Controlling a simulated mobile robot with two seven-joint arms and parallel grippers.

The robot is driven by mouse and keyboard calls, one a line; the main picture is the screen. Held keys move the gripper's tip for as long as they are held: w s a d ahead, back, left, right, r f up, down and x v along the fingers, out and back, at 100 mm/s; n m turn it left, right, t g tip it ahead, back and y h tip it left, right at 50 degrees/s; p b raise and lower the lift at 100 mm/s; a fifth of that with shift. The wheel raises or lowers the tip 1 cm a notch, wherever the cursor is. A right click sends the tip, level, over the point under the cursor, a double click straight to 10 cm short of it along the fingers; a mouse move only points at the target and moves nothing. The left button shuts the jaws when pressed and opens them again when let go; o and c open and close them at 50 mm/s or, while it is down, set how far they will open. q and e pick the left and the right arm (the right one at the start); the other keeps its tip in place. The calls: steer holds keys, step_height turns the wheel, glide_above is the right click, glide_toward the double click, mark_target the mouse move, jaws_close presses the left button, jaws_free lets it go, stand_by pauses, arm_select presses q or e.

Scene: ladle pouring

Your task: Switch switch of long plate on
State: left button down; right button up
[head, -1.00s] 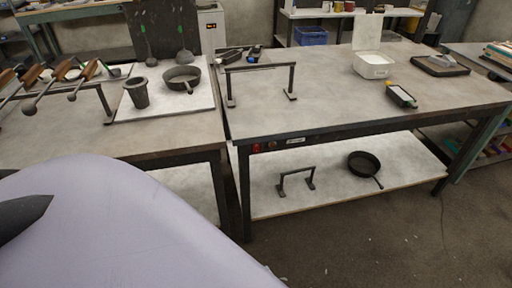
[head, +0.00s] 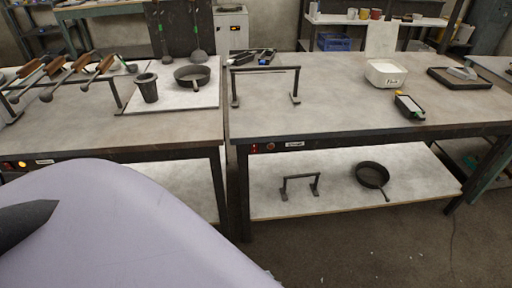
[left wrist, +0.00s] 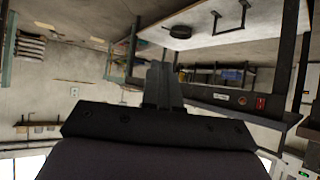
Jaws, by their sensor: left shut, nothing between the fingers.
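Two workbenches carry small switches on their front edges in the head view. The right bench edge has two dark red switches (head: 262,147) next to a white label (head: 295,144). I cannot tell which part is the long plate. An upturned bench edge with a red switch (left wrist: 260,103) shows in the left wrist view, right of my left gripper (left wrist: 161,68). That gripper is shut and empty, apart from the bench. My right gripper is out of view.
A dark cup (head: 147,90) and a pan (head: 192,76) stand on the left bench's white board. A black bracket (head: 265,72) and white tub (head: 385,74) stand on the right bench. A skillet (head: 372,175) lies on its lower shelf. Floor in front is clear.

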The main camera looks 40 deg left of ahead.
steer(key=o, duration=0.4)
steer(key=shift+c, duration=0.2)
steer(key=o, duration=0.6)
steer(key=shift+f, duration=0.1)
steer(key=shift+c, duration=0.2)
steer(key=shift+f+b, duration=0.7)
steer(key=shift+b, duration=0.1)
arm_select(q)
steer(key=w+a+f+m+g+y+b, duration=0.1)
steer(key=w+a+f+m+y, duration=0.55)
steer(key=w+a+m, duration=0.5)
steer(key=w+a+r+m+t+y+b, duration=0.1)
steer(key=w+a+r+m+y, duration=0.6)
steer(key=m, duration=0.5)
step_height(320, 180, up, 2)
steer(key=shift+w+a+y+b, duration=0.2)
steer(key=shift+w+y+b, duration=0.15)
steer(key=shift+w+y, duration=0.45)
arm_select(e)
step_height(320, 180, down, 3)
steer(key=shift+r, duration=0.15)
arm_select(q)
steer(key=shift+w, duration=0.15)
